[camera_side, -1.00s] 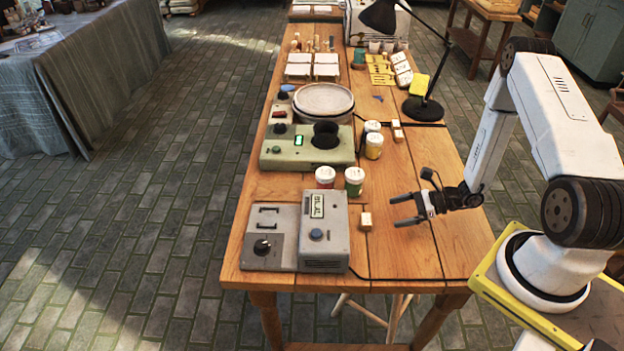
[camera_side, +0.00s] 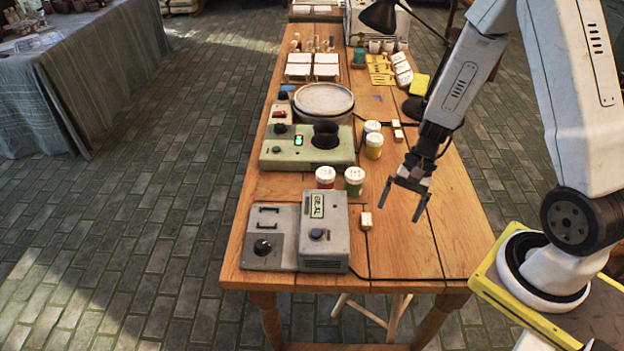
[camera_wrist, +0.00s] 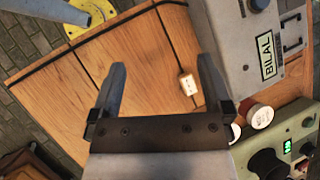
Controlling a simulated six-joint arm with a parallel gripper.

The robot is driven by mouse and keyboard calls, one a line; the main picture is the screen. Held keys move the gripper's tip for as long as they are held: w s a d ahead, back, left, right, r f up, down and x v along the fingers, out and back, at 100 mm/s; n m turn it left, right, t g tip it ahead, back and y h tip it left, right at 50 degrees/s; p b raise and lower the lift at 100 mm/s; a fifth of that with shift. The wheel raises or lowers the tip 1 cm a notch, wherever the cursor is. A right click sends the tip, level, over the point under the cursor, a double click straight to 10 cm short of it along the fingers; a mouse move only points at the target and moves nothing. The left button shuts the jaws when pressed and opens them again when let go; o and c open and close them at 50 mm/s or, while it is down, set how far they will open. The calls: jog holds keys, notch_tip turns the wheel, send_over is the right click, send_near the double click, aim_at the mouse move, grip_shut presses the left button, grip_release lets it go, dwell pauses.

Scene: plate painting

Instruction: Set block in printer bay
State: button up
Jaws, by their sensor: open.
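A small cream block (camera_side: 366,221) lies on the wooden table just right of the grey printer (camera_side: 323,232). The block also shows in the wrist view (camera_wrist: 189,85), between the lines of my fingers and nearer the right one. The printer has a label, a blue knob and a lower left section with dark slots and a black knob; which part is the bay I cannot tell. My gripper (camera_side: 403,198) is open and empty, pointing down above the table, to the right of the block and apart from it.
Jars with white lids (camera_side: 354,181) stand behind the block. A green machine (camera_side: 306,148) with a dark cup and a turntable (camera_side: 323,99) are farther back. More small cream blocks (camera_side: 398,134) lie near the yellow jar. A black cable crosses the table. The front right table is clear.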

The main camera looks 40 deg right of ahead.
jog(key=a+r+n+t+h, duration=0.3)
jog(key=r+n+h, duration=0.3)
jog(key=r+n, duration=0.4)
jog(key=shift+w+a+r+n+t+h, duration=0.3)
jog(key=shift+w+n+h, duration=0.1)
jog(key=shift+n, duration=0.6)
jog(key=shift+f, duration=0.1)
jog(key=m+g+y, duration=0.1)
jog(key=m+g, duration=0.1)
jog(key=m, duration=2.3)
send_over(369, 219)
jog(key=f, duration=1.5)
jog(key=shift+s+a, duration=0.1)
jog(key=shift+s, duration=0.15)
jog(key=shift+w+d+f+m, duration=0.1)
jog(key=shift+d+f+m, duration=0.15)
jog(key=shift+f+m, duration=0.6)
jog(key=shift+r, duration=0.15)
jog(key=shift+w+a+f, duration=0.1)
jog(key=shift+a+f, duration=0.05)
jog(key=shift+f, duration=1.1)
